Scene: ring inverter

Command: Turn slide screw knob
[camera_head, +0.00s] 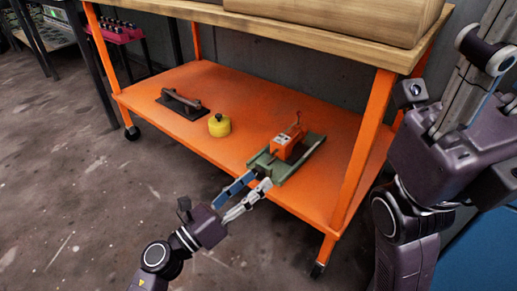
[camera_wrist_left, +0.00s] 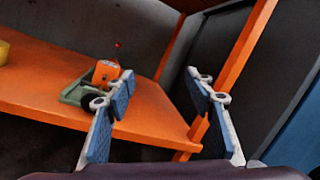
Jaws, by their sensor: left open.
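A green slide base (camera_head: 310,146) carrying an orange block (camera_head: 284,147) sits on the orange lower shelf of the cart. My left gripper (camera_head: 259,182) is open at the near end of this slide, its fingers pointing at it from the front. In the left wrist view the orange block (camera_wrist_left: 105,73) and green slide (camera_wrist_left: 74,93) lie left of centre, partly behind the left finger. A dark round part, possibly the screw knob, shows beside that fingertip. My left gripper (camera_wrist_left: 160,92) has a wide, empty gap there. I cannot tell whether it touches the slide.
The orange shelf (camera_head: 245,88) also holds a yellow round object (camera_head: 219,125) and a dark plate with a handle (camera_head: 182,104). An orange cart leg (camera_head: 362,150) stands right of the slide. A wooden top (camera_head: 300,38) overhangs the shelf. My right arm fills the right side.

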